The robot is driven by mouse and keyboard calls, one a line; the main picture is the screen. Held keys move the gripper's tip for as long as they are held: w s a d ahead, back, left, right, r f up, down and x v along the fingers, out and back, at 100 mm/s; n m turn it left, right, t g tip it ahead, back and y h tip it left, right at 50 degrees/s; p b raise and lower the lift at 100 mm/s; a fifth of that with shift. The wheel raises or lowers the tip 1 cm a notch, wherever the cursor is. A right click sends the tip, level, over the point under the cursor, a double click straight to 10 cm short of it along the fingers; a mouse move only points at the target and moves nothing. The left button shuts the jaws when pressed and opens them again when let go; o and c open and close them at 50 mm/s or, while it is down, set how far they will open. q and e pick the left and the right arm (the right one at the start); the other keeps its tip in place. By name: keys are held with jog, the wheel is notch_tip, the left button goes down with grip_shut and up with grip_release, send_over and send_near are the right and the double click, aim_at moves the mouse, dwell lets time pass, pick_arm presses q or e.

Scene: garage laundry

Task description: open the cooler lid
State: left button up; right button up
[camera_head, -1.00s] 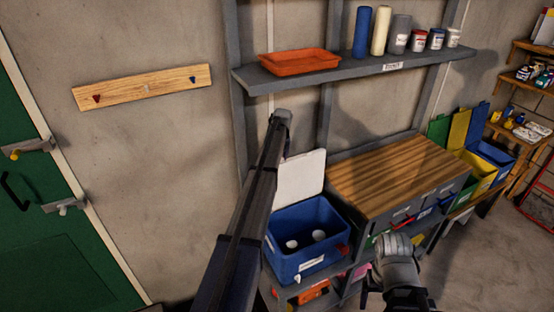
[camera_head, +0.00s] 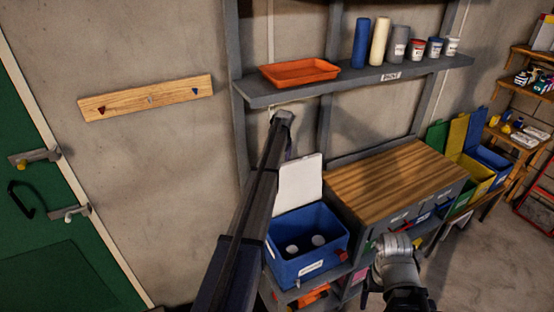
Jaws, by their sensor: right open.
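The blue cooler (camera_head: 308,262) stands on a low grey shelf, left of the wooden-topped bench. Its white lid (camera_head: 300,184) is raised and stands upright at the back, so the inside shows with two round pale things in it. My left arm crosses the view in front of the lid's left side; its far end (camera_head: 283,118) is up by the wall, and I cannot make out the fingers. My right gripper (camera_head: 372,287) is open, to the right of the cooler and low in front of the bench, apart from the cooler.
The bench (camera_head: 395,178) has a bare wooden top. Above it a wall shelf (camera_head: 350,83) holds an orange tray (camera_head: 300,72) and several cans and rolls. Colored bins (camera_head: 475,165) stand to the right. A green door (camera_head: 50,220) is at the left. Floor at the lower right is clear.

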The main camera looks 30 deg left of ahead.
pick_arm(q)
jog(key=p+v, duration=0.2)
jog(key=v, duration=0.1)
jog(key=shift+r+p, duration=0.3)
jog(key=shift+r, duration=0.1)
jog(key=shift+f, duration=0.15)
jog(key=b+x, duration=0.7)
jog(key=shift+f+b, duration=0.35)
jog(key=shift+r, duration=0.1)
